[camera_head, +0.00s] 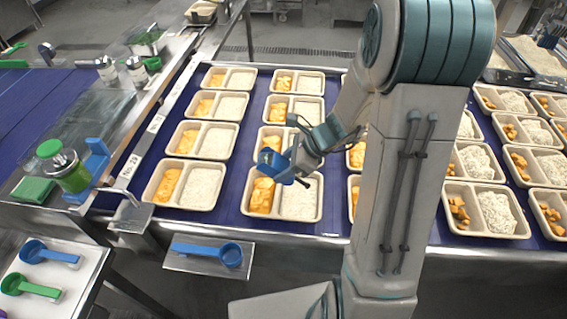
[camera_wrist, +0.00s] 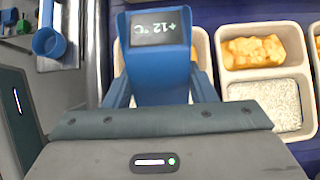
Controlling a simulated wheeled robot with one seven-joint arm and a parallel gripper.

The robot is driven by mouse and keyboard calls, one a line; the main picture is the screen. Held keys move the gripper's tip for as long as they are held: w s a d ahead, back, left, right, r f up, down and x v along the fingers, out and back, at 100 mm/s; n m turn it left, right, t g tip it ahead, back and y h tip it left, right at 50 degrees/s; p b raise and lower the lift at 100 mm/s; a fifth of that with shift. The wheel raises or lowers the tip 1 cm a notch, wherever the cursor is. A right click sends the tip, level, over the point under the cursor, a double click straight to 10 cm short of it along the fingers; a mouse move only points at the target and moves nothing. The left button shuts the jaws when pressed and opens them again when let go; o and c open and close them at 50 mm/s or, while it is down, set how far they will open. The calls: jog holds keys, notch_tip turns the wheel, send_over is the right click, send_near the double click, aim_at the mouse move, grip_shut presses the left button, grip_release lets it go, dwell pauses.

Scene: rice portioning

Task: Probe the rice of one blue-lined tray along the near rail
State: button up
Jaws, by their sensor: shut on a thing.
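My gripper (camera_head: 284,167) is shut on a blue probe thermometer (camera_head: 268,166). Its display (camera_wrist: 156,27) reads +12 °C in the wrist view. In the head view the gripper and probe overlap the upper part of a near-row tray (camera_head: 245,212), which has orange pieces on the left and white rice (camera_head: 299,200) on the right. The probe's tip is hidden, so I cannot tell whether it touches the rice. Another near-row tray (camera_head: 152,193) stands to its left. I cannot make out a blue lining on any tray. A tray (camera_wrist: 226,70) shows right of the probe in the wrist view.
More filled trays stand in rows on the blue belt (camera_head: 240,150), some hidden behind my arm. A blue scoop (camera_head: 229,255) lies on a metal shelf before the near rail (camera_head: 290,236). Blue (camera_head: 48,253) and green (camera_head: 30,287) scoops and a green-capped jar (camera_head: 64,166) are at left.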

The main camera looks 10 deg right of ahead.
jog(key=shift+f+b, duration=2.7)
jog(key=shift+f, duration=0.9)
jog(key=shift+r, duration=0.15)
dwell(1.9)
notch_tip(320, 180, up, 9)
jog(key=p, duration=0.7)
jog(key=shift+p, duration=0.4)
